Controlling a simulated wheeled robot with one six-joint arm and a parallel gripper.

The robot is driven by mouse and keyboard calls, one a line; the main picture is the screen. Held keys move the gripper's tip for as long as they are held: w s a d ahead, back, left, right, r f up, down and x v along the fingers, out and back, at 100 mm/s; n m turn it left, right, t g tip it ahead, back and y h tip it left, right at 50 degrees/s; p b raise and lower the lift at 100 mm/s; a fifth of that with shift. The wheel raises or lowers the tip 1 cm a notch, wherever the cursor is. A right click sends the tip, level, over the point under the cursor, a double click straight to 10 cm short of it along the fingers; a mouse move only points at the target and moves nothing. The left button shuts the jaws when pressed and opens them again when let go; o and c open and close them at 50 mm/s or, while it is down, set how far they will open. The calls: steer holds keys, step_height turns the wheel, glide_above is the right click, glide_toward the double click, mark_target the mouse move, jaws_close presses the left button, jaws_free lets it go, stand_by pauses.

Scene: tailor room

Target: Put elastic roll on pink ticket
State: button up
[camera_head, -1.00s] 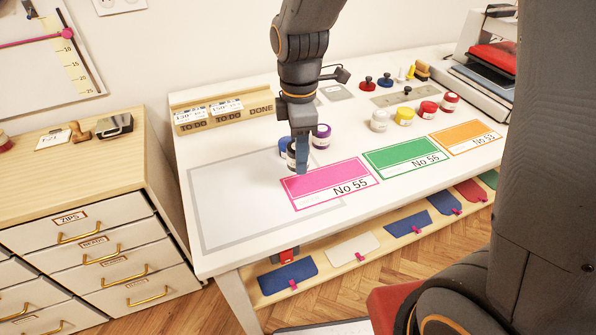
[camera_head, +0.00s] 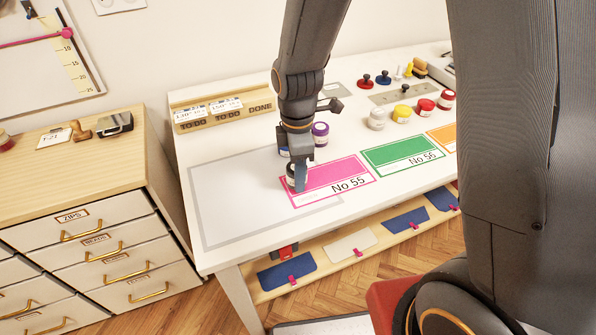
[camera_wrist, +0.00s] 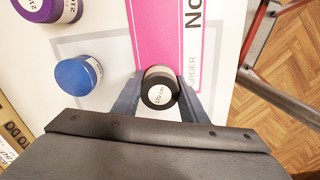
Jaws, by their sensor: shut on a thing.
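The pink ticket (camera_head: 335,174), marked "No 55", lies on the white table, with the green ticket to its right. It also shows in the wrist view (camera_wrist: 163,35). My gripper (camera_head: 298,180) is at the ticket's left end, pointing down. In the wrist view its fingers (camera_wrist: 160,98) are shut on the elastic roll (camera_wrist: 160,90), a small black roll with a white label on its end. The roll (camera_head: 291,176) overlaps the ticket's left part in the picture. I cannot tell whether it touches the ticket.
A purple roll (camera_head: 320,134) and a blue roll (camera_wrist: 78,76) stand close behind my gripper. White, yellow and red rolls (camera_head: 425,108) stand at the back right. A green ticket (camera_head: 402,155) lies to the right.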

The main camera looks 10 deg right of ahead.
steer(key=o, duration=1)
steer(key=shift+o, duration=0.2)
step_height(320, 180, up, 11)
steer(key=shift+w+r+b, duration=0.1)
steer(key=shift+b, duration=1)
steer(key=shift+r, duration=0.4)
steer(key=s+d+f+m, duration=0.2)
steer(key=d+m, duration=0.2)
steer(key=m, duration=0.2)
steer(key=s+d+f+m, duration=0.2)
steer(key=s+d+m, duration=0.1)
steer(key=m, duration=0.3)
steer(key=s+d+f+m+t, duration=0.1)
steer(key=s+d+f+m, duration=0.1)
steer(key=d+m, duration=0.3)
steer(key=shift+s+d+m, duration=0.35)
steer(key=shift+m, duration=0.45)
